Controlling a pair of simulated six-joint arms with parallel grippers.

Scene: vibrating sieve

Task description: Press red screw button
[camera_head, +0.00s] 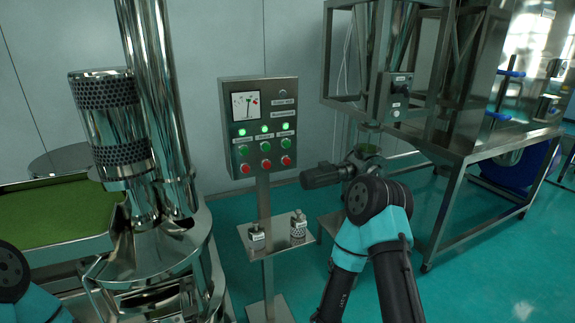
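A steel control box (234,165) stands on a post in the middle of the view. Its lowest row holds three red buttons: the left one (245,169), the middle one (266,163) and the right one (286,160). A green button sits above each, and lit green lamps are above those. The small labels are too blurred to tell which red button is the screw's. My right arm shows at lower centre-right, right of the box and apart from it. My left arm shows at the lower left edge.
A small steel shelf (275,242) below the box carries two small metal objects (257,235) (298,224). A sieve machine with a shiny column (165,110) and green bed (60,213) stands left. The space before the buttons is clear.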

